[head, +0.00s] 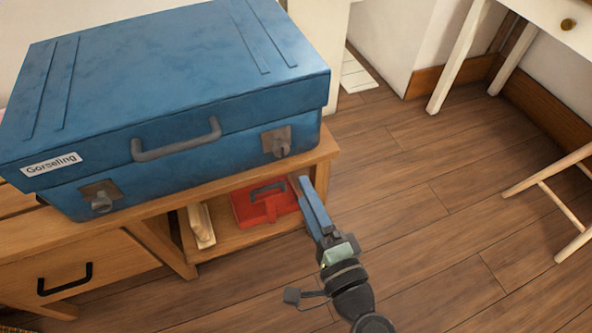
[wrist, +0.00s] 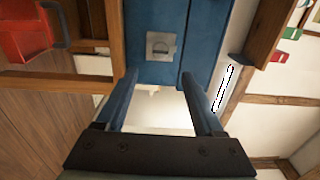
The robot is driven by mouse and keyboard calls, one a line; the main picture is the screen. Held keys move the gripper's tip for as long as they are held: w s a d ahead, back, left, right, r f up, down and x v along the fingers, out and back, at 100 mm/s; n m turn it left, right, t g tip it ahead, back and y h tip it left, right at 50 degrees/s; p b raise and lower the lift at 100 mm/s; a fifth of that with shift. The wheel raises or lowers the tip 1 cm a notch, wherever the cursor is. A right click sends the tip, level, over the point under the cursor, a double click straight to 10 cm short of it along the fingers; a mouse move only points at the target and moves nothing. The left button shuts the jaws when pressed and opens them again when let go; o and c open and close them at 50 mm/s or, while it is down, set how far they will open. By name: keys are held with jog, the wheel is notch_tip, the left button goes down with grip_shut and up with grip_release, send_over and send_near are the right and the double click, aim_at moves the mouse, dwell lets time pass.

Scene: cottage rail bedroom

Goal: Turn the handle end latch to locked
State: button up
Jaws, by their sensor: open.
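A closed blue suitcase (head: 180,85) lies flat on a wooden bench. Its front has a grey handle (head: 178,142), a right latch (head: 277,142) and a left latch (head: 101,197), each a grey plate with a small knob. I cannot tell which latch is the handle end one, or its setting. My gripper (head: 303,190) is open and empty, in front of and below the suitcase's right front corner, apart from it. In the wrist view, one latch (wrist: 162,47), apparently the right one, shows beyond and between the fingertips (wrist: 160,74).
The wooden bench (head: 325,153) holds a red box (head: 265,207) on its lower shelf and a drawer with a black pull (head: 66,280). A white table (head: 560,30) stands at the upper right.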

jog(key=shift+v, duration=1.5)
